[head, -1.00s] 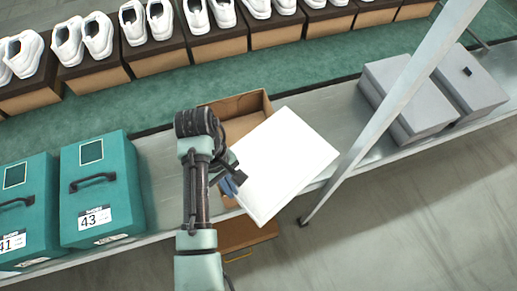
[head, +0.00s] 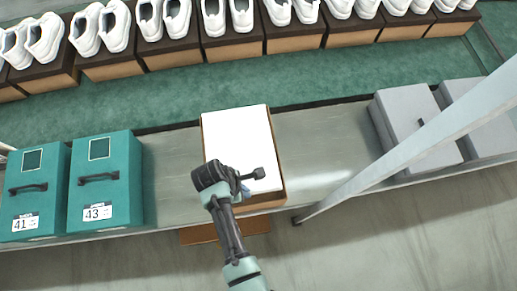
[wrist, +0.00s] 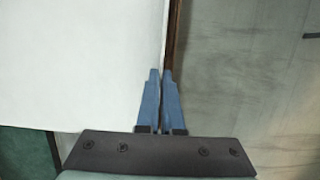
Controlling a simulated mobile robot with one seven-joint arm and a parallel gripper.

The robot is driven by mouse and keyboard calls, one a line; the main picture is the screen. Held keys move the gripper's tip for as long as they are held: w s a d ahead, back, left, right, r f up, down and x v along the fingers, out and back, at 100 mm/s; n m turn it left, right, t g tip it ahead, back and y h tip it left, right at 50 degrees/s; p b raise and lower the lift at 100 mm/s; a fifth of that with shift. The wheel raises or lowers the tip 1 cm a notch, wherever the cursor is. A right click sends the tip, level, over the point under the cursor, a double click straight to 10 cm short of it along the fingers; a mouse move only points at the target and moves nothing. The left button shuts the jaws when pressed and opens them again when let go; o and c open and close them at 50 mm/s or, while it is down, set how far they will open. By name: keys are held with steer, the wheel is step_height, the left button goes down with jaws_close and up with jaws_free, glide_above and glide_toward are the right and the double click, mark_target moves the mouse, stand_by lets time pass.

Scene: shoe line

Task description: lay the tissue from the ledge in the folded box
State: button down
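The tissue (head: 238,145) is a flat white sheet over the open top of the brown folded box (head: 266,203). It covers nearly all of the box's inside, with brown rim showing at the front and right. I cannot tell whether it rests on the bottom or hangs above it. My gripper (head: 246,187) is at the sheet's front part. In the wrist view the blue fingers (wrist: 161,75) are nearly together on the edge of the tissue (wrist: 80,60), beside a thin strip of brown box wall (wrist: 172,35).
Teal boxes 41 (head: 36,205) and 43 (head: 104,190) stand left on the metal bench (head: 325,150). Grey boxes (head: 410,115) and a slanted pale post (head: 420,145) are at right. White shoes on boxes line the back. A brown panel (head: 225,232) shows below the bench.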

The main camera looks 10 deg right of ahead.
steer(key=shift+w+d+f, duration=0.1)
steer(key=shift+f+b, duration=0.9)
steer(key=shift+b, duration=0.25)
step_height(320, 180, down, 14)
steer(key=b, duration=1.1)
steer(key=shift+b, duration=0.3)
steer(key=c, duration=1)
jaws_free()
